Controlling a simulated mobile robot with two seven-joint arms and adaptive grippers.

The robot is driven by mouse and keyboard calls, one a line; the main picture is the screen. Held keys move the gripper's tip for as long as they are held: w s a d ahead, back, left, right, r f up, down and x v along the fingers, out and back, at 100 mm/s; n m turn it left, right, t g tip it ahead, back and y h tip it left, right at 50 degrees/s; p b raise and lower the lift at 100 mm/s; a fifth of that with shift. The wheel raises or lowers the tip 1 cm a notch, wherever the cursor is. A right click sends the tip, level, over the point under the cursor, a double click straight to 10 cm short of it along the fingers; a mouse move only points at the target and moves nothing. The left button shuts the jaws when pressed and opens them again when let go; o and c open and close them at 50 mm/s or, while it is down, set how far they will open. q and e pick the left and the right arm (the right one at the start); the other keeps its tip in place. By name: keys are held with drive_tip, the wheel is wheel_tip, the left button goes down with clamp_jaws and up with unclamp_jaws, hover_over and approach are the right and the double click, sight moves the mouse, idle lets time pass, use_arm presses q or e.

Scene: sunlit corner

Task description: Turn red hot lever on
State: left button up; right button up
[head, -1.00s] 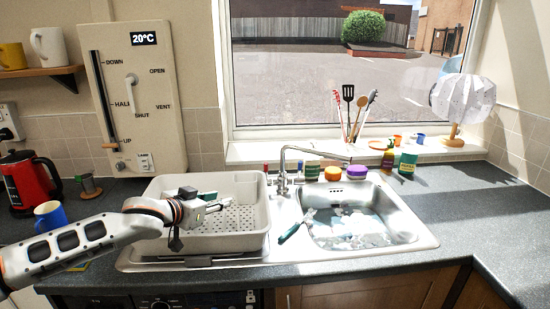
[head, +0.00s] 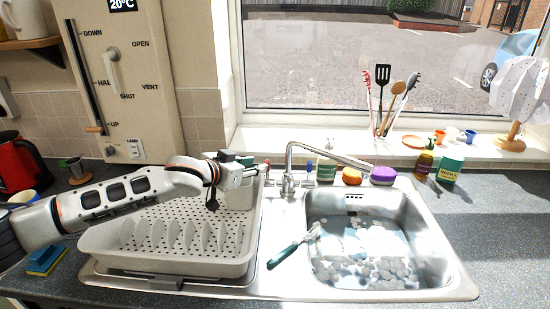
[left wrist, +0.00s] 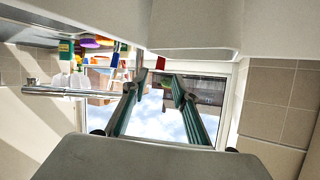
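The red hot lever (head: 267,163) stands left of the chrome tap (head: 289,168), behind the sink. The tap's blue lever (head: 309,166) stands to its right. My left gripper (head: 262,170) reaches in over the draining rack, its tips close to the red lever. In the left wrist view, which looks upside down, the two green-edged fingers (left wrist: 153,82) are apart with nothing held. The red lever tip (left wrist: 160,63) shows just beyond the gap between them. I cannot tell whether a finger touches it. My right gripper is not in view.
The pale draining rack (head: 165,262) lies under my left arm. The sink (head: 440,265) holds water, with a green-handled brush (head: 290,248) at its left edge. An orange (head: 351,176) and a purple (head: 383,175) topped item stand behind it.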

sight(267, 163)
use_arm(q)
drive_tip(key=shift+x, duration=3.75)
clamp_jaws()
